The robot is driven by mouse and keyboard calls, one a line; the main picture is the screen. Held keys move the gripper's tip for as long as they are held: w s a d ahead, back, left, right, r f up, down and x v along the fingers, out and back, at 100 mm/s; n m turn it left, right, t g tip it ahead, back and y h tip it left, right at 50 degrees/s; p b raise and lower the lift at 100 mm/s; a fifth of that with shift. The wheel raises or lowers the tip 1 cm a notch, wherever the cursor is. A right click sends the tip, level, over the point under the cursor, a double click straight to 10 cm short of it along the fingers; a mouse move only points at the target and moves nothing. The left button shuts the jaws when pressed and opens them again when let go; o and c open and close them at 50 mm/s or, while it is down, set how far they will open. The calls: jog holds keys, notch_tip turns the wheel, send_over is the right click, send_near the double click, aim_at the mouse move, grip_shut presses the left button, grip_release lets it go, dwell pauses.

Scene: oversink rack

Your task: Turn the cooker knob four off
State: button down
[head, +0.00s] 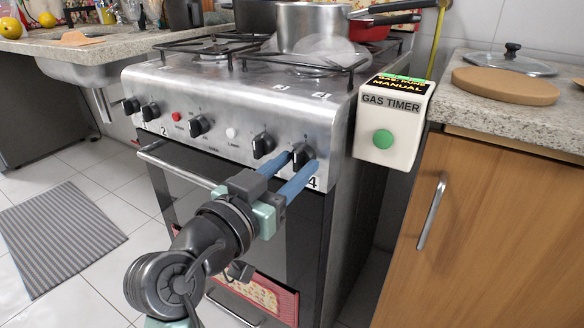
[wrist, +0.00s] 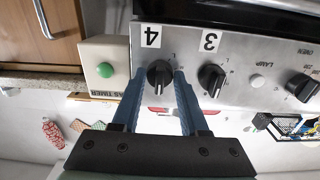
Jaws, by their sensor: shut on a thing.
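Knob four (head: 301,152) is the rightmost black knob on the steel cooker front, beside the printed label 4. It also shows in the wrist view (wrist: 158,73), under an upside-down 4. My gripper (head: 299,162) has its two blue fingers stretched to the panel, one on each side of this knob. In the wrist view the fingertips (wrist: 162,74) close on the knob's sides. The exact angle of the knob's grip bar is hard to tell. Knob three (head: 263,145) is just left of the fingers and clear of them; it also shows in the wrist view (wrist: 211,77).
A white gas timer box (head: 392,122) with a green button stands right of the cooker. A steel pot (head: 312,28) sits on the hob. The oven handle (head: 178,166) runs below the knobs. A wooden cabinet (head: 490,205) stands at the right.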

jog(key=shift+c, duration=2.2)
grip_release()
jog(key=p+v, duration=0.3)
jog(key=v, duration=1)
jog(key=shift+p, duration=0.3)
jog(key=shift+w, duration=0.1)
